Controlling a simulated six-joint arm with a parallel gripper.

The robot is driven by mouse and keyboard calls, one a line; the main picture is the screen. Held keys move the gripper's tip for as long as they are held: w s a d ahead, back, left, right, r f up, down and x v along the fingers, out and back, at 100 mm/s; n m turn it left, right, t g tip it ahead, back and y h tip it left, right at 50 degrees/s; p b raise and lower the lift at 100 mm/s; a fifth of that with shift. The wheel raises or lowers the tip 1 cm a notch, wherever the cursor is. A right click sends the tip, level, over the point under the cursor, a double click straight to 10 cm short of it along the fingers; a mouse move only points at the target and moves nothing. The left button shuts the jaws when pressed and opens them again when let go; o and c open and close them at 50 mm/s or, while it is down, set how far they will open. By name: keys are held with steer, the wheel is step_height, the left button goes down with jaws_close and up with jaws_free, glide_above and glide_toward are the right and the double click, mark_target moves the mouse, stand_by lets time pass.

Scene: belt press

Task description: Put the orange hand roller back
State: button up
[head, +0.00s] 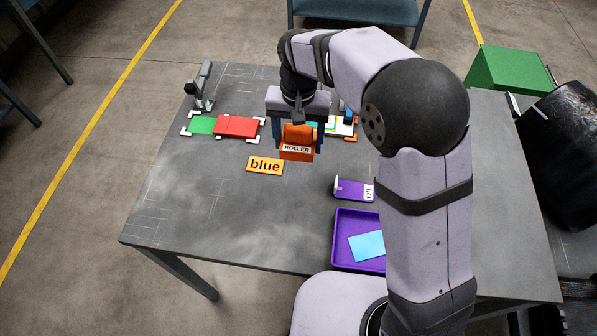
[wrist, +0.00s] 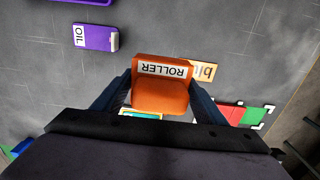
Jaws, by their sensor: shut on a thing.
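The orange hand roller (head: 297,145), with a white label reading ROLLER, is between the two fingers of my gripper (head: 297,128). My gripper is shut on it. In the wrist view the roller (wrist: 161,86) fills the space between the dark blue fingers, label side towards the far end.
A yellow card reading "blue" (head: 265,165) lies beside the roller. Red (head: 237,127) and green (head: 202,125) plates lie left. A purple OIL item (head: 352,190) and a purple tray (head: 342,254) with a light blue sheet (head: 366,246) are nearer. The table's left front is clear.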

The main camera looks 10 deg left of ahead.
steer(key=p, duration=0.3)
glide_toward(299, 175)
steer(key=shift+w+a+f, duration=0.1)
steer(key=shift+w+f, duration=0.05)
steer(key=shift+f, duration=1.15)
steer(key=shift+w+f, duration=0.15)
steer(key=shift+f, duration=1.15)
steer(key=shift+f, duration=0.1)
steer(key=shift+s+f, duration=0.1)
steer(key=shift+f, duration=0.25)
steer(key=shift+s+f+b, duration=0.1)
steer(key=shift+f+b, duration=0.15)
steer(key=shift+b, duration=0.05)
steer(key=c, duration=0.4)
steer(key=o, duration=1.3)
steer(key=shift+d, duration=0.25)
steer(key=shift+o, duration=0.2)
steer(key=shift+s+a+f, duration=0.1)
steer(key=shift+a, duration=0.05)
